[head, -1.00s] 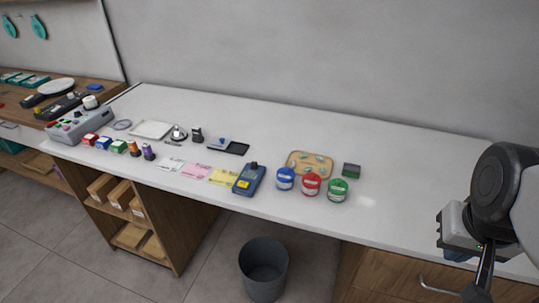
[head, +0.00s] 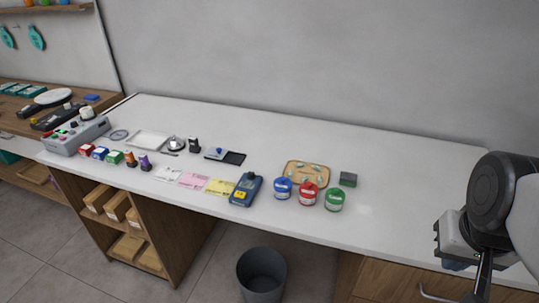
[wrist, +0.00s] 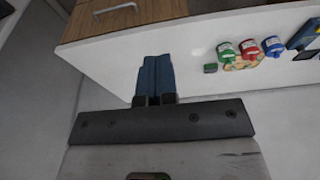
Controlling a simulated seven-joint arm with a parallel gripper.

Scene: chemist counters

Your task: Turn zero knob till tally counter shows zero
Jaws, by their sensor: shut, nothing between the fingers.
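A blue handheld device (head: 245,188) with a dark knob-like top and a yellow patch lies near the middle of the white counter. A small silver round item (head: 175,144) stands farther left. I cannot tell which is the tally counter, and no digits or zero knob are readable. My gripper (wrist: 154,60) shows in the wrist view with its blue fingers shut together and empty. In the head view, my arm's end is at the far right, well away from both items. The blue device also shows, partly cut off, at the wrist view's right edge (wrist: 305,36).
Blue (head: 283,188), red (head: 308,194) and green (head: 334,200) lidded jars stand right of the device, before a tan tray (head: 289,172). Coloured slips (head: 194,181) lie left of it. A grey box device (head: 75,136) stands far left. The counter's right part is clear.

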